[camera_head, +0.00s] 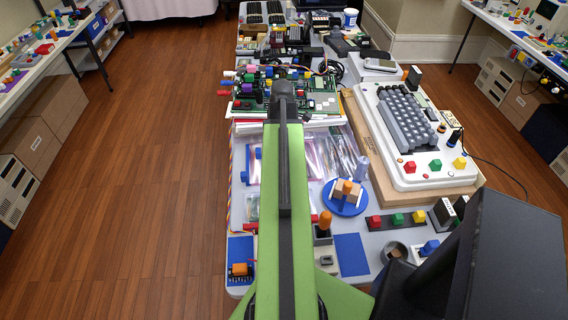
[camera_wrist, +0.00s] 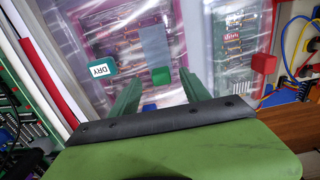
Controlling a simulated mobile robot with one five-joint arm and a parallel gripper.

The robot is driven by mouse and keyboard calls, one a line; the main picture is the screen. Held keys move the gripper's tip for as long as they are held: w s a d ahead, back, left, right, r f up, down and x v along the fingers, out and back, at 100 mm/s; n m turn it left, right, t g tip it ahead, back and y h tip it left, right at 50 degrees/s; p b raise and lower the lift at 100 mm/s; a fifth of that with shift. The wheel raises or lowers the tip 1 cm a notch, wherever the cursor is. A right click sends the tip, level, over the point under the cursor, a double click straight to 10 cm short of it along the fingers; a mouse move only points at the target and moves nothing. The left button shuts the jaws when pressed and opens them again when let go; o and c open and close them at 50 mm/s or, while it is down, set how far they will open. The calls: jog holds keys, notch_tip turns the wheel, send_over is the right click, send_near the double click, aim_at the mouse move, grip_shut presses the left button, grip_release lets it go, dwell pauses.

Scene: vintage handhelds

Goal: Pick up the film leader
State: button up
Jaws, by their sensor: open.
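I cannot tell for sure which item is the film leader. In the wrist view, shiny clear film bags (camera_wrist: 200,40) lie flat below my gripper (camera_wrist: 160,76), with boards showing through. A green block (camera_wrist: 161,75) sits on the film between my two green fingers, as seen from above. A blue block (camera_wrist: 149,107) shows lower between the fingers. A teal tag reading "DRY" (camera_wrist: 102,68) lies left of the fingers, and a red block (camera_wrist: 264,63) lies to the right. My gripper is open, with nothing held. In the head view my arm hides it; clear bags (camera_head: 318,158) show beside the arm.
A green circuit board (camera_head: 322,102) with coloured parts lies beyond the bags. A white keyboard unit (camera_head: 415,135) stands on the right. A blue round stand (camera_head: 345,197) is close to the bags. Wires (camera_wrist: 292,60) run at the wrist view's right. Open floor (camera_head: 150,170) lies left.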

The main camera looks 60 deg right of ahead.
notch_tip(320, 180, down, 5)
jog(key=b, duration=0.4)
jog(key=shift+r, duration=0.2)
grip_shut()
